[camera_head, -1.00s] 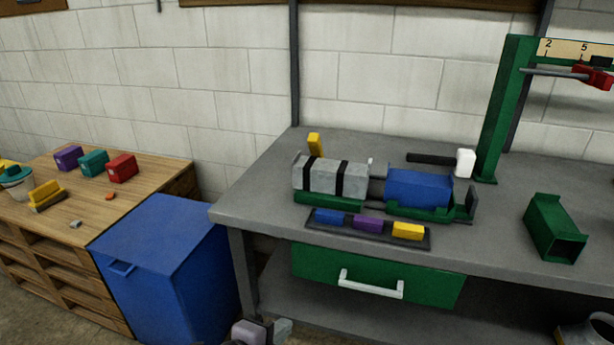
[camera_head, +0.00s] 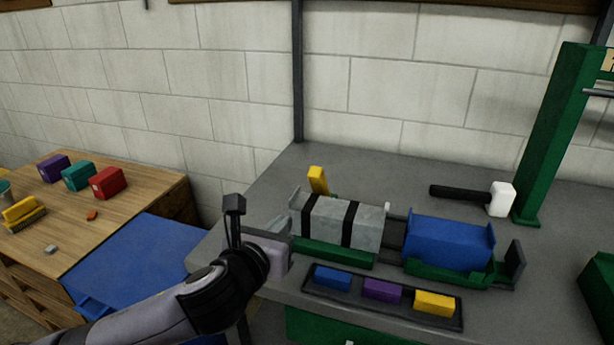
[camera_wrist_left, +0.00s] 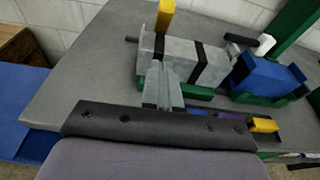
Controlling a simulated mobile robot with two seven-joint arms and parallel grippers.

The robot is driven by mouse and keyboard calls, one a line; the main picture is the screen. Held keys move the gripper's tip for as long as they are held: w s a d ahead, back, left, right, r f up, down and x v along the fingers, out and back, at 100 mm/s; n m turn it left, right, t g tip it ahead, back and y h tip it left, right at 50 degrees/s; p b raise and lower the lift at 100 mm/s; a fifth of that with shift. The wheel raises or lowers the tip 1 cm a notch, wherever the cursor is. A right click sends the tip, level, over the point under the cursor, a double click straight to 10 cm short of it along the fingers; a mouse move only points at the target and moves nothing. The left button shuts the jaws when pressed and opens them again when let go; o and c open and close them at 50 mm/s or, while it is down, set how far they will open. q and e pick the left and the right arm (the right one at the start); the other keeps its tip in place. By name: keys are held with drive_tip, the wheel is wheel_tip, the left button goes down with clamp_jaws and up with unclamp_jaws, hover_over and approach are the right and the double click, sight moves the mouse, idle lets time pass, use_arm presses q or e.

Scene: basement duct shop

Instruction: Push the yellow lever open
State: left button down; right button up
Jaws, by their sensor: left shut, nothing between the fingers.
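The yellow lever (camera_head: 318,181) stands upright with a slight tilt at the back left of a grey block with black bands (camera_head: 338,222) on the workbench. It also shows at the top of the left wrist view (camera_wrist_left: 165,16). My left gripper (camera_head: 284,225) is shut and empty, left of and in front of the grey block. In the left wrist view its fingers (camera_wrist_left: 157,72) point toward the block's near left end, with the lever beyond them. The lever's base is hidden behind the block. My right gripper is not in view.
A blue block (camera_head: 447,243) sits right of the grey one on a green base. A tray (camera_head: 390,312) with blue, purple and yellow pieces lies in front. A mallet (camera_head: 502,199) lies behind. The bench's back left is clear.

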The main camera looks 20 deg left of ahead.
use_arm(q)
drive_tip(key=shift+a+r, duration=0.1)
drive_tip(key=shift+r, duration=0.05)
approach(311, 179)
wheel_tip(311, 179, down, 4)
drive_tip(key=w, duration=0.3)
drive_tip(key=shift+w+r+p, duration=0.45)
drive_tip(key=shift+w+r, duration=0.3)
drive_tip(key=shift+r, duration=0.1)
drive_tip(key=shift+w+r, duration=0.35)
drive_tip(key=shift+w, duration=0.35)
drive_tip(key=shift+r, duration=0.1)
